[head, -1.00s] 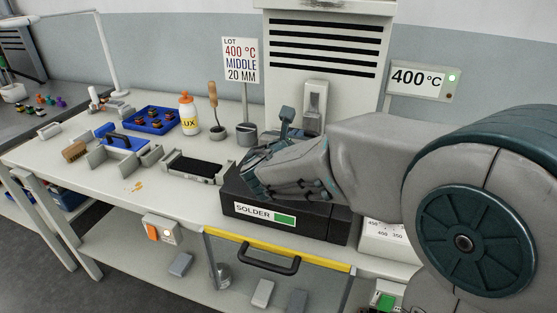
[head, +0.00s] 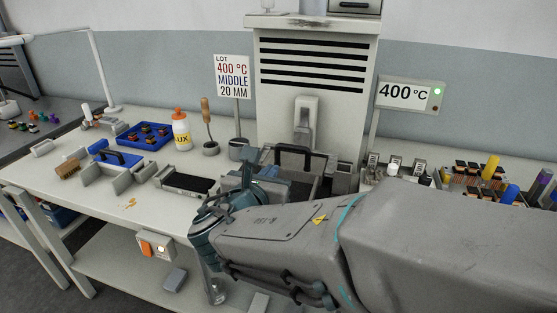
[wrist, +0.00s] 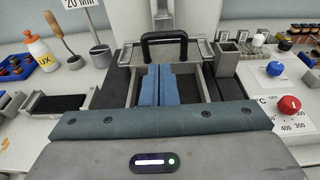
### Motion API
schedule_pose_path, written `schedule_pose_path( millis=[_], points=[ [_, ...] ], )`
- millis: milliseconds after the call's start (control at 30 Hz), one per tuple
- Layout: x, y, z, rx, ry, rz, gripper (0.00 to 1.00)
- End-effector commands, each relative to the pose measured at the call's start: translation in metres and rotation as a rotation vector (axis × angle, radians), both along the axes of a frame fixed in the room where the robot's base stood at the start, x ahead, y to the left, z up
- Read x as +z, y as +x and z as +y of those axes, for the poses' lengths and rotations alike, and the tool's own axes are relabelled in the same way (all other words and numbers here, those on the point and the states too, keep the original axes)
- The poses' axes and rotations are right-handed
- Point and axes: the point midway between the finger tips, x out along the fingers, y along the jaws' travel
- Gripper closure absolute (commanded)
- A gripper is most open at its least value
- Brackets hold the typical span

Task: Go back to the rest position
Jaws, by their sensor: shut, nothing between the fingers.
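My gripper (wrist: 159,72) shows in the wrist view as two blue fingers pressed side by side, shut with nothing between them. The fingers point toward a grey open-topped box with a black handle (wrist: 164,37) and appear over its opening. I cannot tell their height above it. In the head view my grey arm crosses the lower right, and its wrist stands in front of the bench near the same handled box (head: 298,153). The arm hides the box's lower front, and the fingertips are hard to make out there.
A tall vented cabinet (head: 312,98) stands behind the box. To the left are a black-topped tray (head: 187,181), a flux bottle (head: 181,134) and a blue parts tray (head: 146,135). A red knob (wrist: 289,104) is at the right. The bench's front left (head: 105,210) is mostly clear.

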Motion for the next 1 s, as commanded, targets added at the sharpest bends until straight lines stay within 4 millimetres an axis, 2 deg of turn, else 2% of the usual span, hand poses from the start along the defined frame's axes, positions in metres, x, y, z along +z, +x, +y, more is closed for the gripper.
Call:
schedule_pose_path(
  millis=[67, 167, 267, 367, 500, 600, 700, 800, 1000],
  points=[
    [0.001, -0.005, 0.0, -0.004, 0.005, 0.001, 1.0],
    [0.002, -0.007, -0.014, -0.055, 0.055, 0.015, 1.0],
    [0.001, -0.011, -0.047, -0.183, 0.185, 0.048, 1.0],
    [-0.004, -0.022, -0.091, -0.382, 0.392, 0.078, 1.0],
    [-0.015, -0.049, -0.143, -0.696, 0.722, 0.087, 1.0],
    [-0.022, -0.072, -0.167, -0.924, 0.962, 0.064, 1.0],
    [-0.027, -0.095, -0.182, -1.151, 1.204, 0.023, 1.0],
    [-0.029, -0.116, -0.189, -1.38, 1.446, -0.04, 1.0],
    [-0.023, -0.142, -0.185, -1.786, 1.879, -0.189, 1.0]
  ],
)
